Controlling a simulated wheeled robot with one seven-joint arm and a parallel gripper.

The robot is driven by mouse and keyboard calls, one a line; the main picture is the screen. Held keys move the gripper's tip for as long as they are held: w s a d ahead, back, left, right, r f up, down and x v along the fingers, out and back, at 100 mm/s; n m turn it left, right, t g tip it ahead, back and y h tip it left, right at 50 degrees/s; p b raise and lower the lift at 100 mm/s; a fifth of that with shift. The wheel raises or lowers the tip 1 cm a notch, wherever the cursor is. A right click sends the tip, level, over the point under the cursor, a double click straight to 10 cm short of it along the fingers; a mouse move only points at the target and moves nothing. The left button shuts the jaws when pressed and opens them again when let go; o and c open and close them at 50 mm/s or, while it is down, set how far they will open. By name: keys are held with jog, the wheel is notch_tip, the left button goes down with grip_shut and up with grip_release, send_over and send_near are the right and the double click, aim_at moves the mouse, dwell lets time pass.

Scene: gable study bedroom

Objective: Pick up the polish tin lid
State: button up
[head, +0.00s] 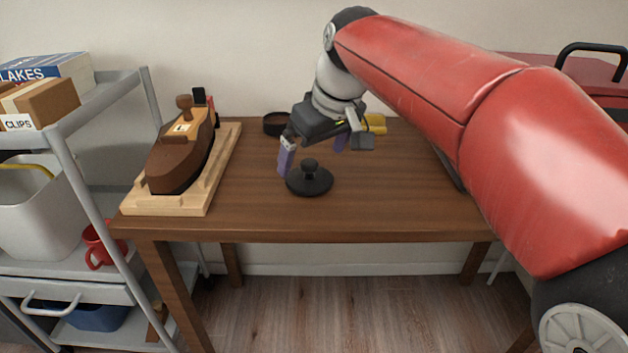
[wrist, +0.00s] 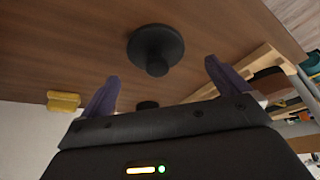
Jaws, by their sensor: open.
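The polish tin lid (head: 309,180) is a black disc with a round knob on top. It lies flat, knob up, near the front middle of the brown table. In the wrist view the lid (wrist: 156,46) shows beyond the fingertips, roughly centred between them. My gripper (head: 312,160) is open and empty, its purple fingers spread above and just behind the lid, apart from it as far as I can tell. The gripper (wrist: 161,70) also shows in the wrist view. A round dark open tin (head: 275,124) stands at the back of the table, partly behind my gripper.
A brown wooden plane-like object (head: 181,150) sits on a pale wooden board (head: 222,165) at the table's left. A yellow object (head: 376,121) lies at the back right. A grey cart (head: 102,95) stands left. The table's front middle and right (head: 400,205) are clear.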

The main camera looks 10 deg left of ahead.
aim_at(311, 164)
jog(key=x, duration=0.5)
jog(key=shift+w+d+f+b, duration=0.1)
jog(key=shift+w+b, duration=0.1)
jog(key=shift+b, duration=0.15)
jog(key=shift+c, duration=0.3)
jog(key=c, duration=0.9)
jog(key=shift+o, duration=0.2)
